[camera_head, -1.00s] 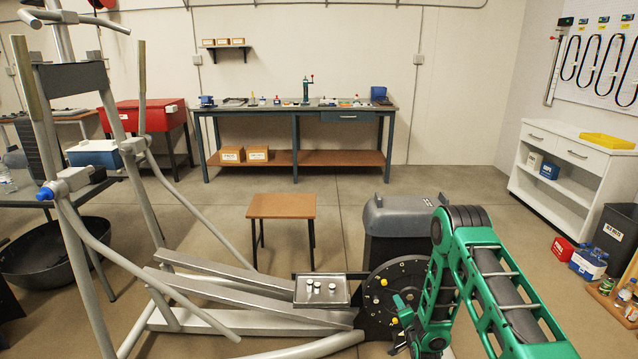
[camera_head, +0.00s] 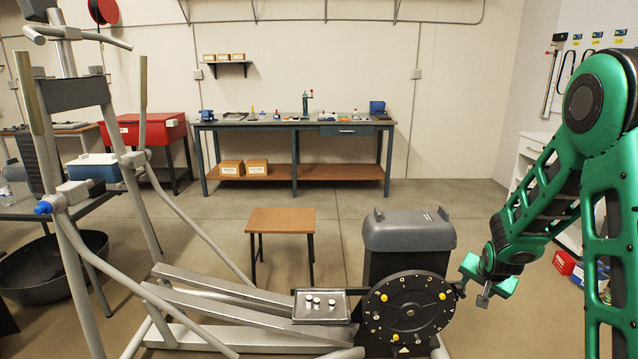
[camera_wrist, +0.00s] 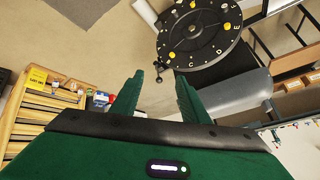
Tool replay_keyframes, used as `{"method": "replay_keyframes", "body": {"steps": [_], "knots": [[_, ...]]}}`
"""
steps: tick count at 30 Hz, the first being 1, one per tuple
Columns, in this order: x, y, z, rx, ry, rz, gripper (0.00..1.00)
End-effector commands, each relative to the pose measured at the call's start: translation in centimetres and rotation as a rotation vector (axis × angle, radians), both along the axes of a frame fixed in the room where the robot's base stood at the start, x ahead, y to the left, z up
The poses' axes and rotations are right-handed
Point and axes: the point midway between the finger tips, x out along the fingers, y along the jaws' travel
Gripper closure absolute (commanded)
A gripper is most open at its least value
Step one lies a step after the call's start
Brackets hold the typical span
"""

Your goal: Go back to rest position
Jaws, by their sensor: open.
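My gripper (camera_head: 474,284) is at the end of my green arm on the right side of the head view, just right of the black dial disc (camera_head: 408,310) of the elliptical machine. In the wrist view my gripper (camera_wrist: 158,95) shows two green fingers spread apart with nothing between them. The disc also shows in the wrist view (camera_wrist: 198,38), beyond the fingers and apart from them. It carries several yellow knobs. A small metal tray (camera_head: 336,309) with several small white pieces sits left of the disc.
The elliptical's grey frame (camera_head: 215,300) fills the lower left. A grey bin (camera_head: 409,240) stands behind the disc. A brown stool (camera_head: 280,222) stands in the middle. A workbench (camera_head: 293,124) lines the back wall. A wooden rack (camera_wrist: 45,110) shows in the wrist view. Floor between stool and workbench is clear.

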Motion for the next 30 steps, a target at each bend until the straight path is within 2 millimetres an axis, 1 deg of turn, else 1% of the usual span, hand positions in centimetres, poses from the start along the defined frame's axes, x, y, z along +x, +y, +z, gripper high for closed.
{"method": "replay_keyframes", "body": {"steps": [1, 3, 5, 6, 8, 9, 11, 12, 14, 15, 17, 18, 20, 21, 23, 24, 27, 30], "knots": [[-1.6, -0.6, 1.6, -0.010, 0.026, 0.000, 0.59], [-4.0, -1.2, 3.1, -0.020, 0.076, 0.003, 0.59], [-6.2, -1.6, 4.4, -0.025, 0.117, 0.008, 0.59], [-7.7, -1.8, 5.2, -0.026, 0.147, 0.011, 0.59], [-10.0, -2.0, 6.3, -0.028, 0.187, 0.018, 0.59], [-11.6, -2.1, 7.0, -0.027, 0.216, 0.022, 0.59], [-14.0, -2.2, 8.1, -0.023, 0.255, 0.029, 0.59], [-15.6, -2.2, 8.7, -0.018, 0.281, 0.034, 0.59], [-18.1, -2.1, 9.7, -0.010, 0.320, 0.044, 0.59], [-19.8, -2.0, 10.2, -0.002, 0.345, 0.050, 0.59], [-22.3, -1.7, 11.0, 0.011, 0.383, 0.062, 0.59], [-24.0, -1.5, 11.5, 0.021, 0.408, 0.070, 0.59], [-26.6, -1.1, 12.2, 0.038, 0.442, 0.084, 0.59], [-28.3, -0.7, 12.5, 0.052, 0.467, 0.094, 0.59], [-30.8, -0.1, 13.1, 0.072, 0.497, 0.111, 0.59], [-32.5, 0.4, 13.4, 0.086, 0.519, 0.124, 0.59], [-36.1, 1.4, 14.0, 0.122, 0.563, 0.153, 0.59], [-38.7, 2.4, 14.4, 0.152, 0.595, 0.179, 0.59]]}}
